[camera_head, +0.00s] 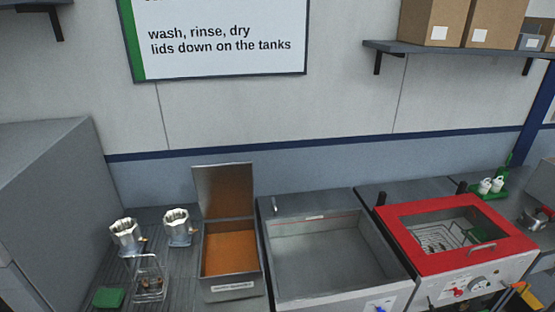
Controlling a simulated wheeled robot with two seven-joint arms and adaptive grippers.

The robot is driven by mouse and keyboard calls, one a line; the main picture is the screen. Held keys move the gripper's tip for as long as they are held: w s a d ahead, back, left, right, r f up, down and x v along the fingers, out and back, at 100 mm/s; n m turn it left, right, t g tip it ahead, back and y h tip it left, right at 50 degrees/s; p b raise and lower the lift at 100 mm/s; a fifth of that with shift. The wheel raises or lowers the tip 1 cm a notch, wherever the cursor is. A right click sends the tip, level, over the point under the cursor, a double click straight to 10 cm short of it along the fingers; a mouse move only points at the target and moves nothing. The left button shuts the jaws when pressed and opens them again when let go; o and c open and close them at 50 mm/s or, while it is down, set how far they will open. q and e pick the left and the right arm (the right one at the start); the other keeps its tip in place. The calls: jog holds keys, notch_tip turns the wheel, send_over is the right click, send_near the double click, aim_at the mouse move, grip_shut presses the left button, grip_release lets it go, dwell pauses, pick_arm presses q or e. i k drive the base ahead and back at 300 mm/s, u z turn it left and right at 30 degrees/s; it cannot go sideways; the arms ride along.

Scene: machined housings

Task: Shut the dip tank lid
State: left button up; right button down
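The dip tank appears to be the narrow grey metal tank (233,290) left of centre, with a pale label on its front and orange-brown liquid inside. Its lid (222,190) is open and stands roughly upright at the tank's back edge, its inner face tinted orange by the liquid. Neither of my grippers can be made out in this view, and nothing touches the lid.
A wide open basin (325,255) adjoins on the right, then a red-framed machine (465,235). Left are two metal housings (126,235) (177,228), a wire basket (149,280) and a green block (109,298). A small orange-and-dark item at lower right is unclear.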

aim_at(223, 190)
jog(key=z, duration=0.3)
jog(key=i, duration=0.9)
jog(key=u, duration=1.25)
